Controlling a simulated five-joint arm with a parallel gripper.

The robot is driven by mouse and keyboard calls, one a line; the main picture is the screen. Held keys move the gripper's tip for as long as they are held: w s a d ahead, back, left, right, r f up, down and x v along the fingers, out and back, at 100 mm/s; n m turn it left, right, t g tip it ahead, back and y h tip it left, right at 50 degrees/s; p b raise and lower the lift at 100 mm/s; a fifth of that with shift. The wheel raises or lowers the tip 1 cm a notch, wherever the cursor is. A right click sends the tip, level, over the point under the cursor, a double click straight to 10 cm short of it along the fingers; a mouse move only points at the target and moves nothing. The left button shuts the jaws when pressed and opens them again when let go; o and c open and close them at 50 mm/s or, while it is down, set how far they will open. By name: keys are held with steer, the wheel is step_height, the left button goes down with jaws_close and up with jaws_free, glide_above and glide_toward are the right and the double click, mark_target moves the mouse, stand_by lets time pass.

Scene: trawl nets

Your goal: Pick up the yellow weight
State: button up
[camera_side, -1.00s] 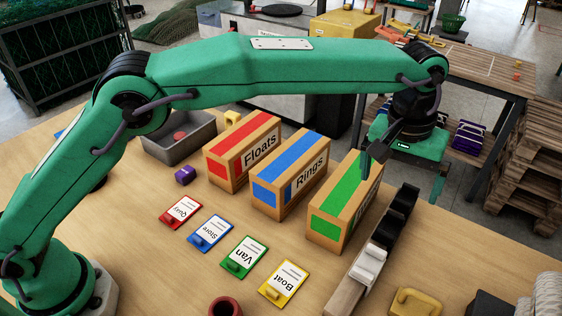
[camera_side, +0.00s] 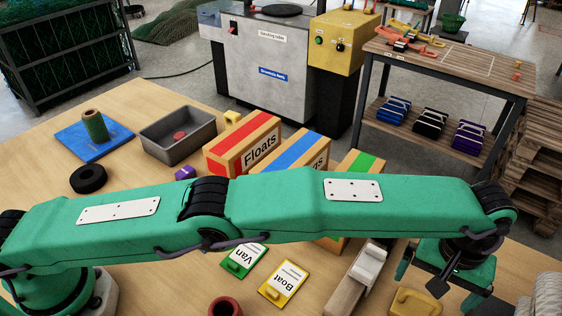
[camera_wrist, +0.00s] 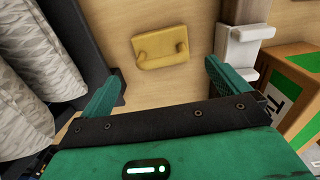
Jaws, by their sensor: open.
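The yellow weight (camera_side: 413,303) is a flat block with a raised handle, lying on the table at the front right. In the wrist view the yellow weight (camera_wrist: 160,50) lies just beyond my fingertips, roughly centred between them. My gripper (camera_side: 441,288) hangs above and slightly to the right of it in the side view. In the wrist view my gripper (camera_wrist: 162,78) has its two green fingers spread wide with nothing between them. The weight is apart from the fingers.
A wooden rail with a white piece (camera_side: 368,265) stands just left of the weight. The green-marked box (camera_side: 360,163) is behind it, partly hidden by my arm. A yellow Boat card (camera_side: 283,284) lies to the left. Grey rope (camera_side: 545,298) is at the right edge.

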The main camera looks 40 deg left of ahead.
mark_target(424, 300)
steer(key=shift+f, duration=1.2)
steer(key=shift+s+a+f, duration=0.1)
steer(key=shift+f, duration=1.2)
steer(key=shift+s+a+f, duration=0.1)
steer(key=shift+f, duration=1.2)
steer(key=shift+c, duration=0.2)
steer(key=c, duration=1.4)
steer(key=shift+d+r, duration=0.1)
steer(key=shift+r, duration=0.1)
steer(key=shift+c, duration=1.3)
steer(key=shift+r, duration=0.1)
